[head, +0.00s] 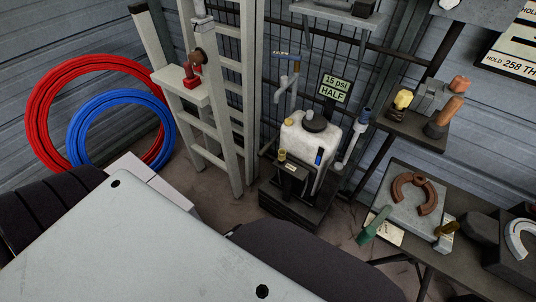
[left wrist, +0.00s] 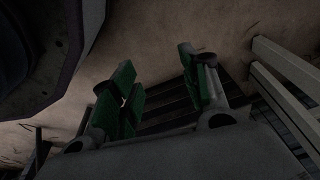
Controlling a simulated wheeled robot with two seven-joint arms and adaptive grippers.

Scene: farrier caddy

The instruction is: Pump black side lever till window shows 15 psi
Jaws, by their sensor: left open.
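A thin dark rod at the tank's left may be the black side lever; I cannot tell. A sign (head: 334,89) behind the tank reads "15 psi HALF". My left gripper (left wrist: 158,65) is open and empty in the left wrist view, its green-padded fingers apart above the floor. Neither gripper shows in the head view.
A pale ladder (head: 234,125) stands left of the tank. Red (head: 50,97) and blue (head: 80,122) hose coils are at the left wall. At the right, a bench holds a horseshoe plate (head: 398,205) and a green-handled tool (head: 373,226). A pale slatted frame (left wrist: 285,75) is right of my left gripper.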

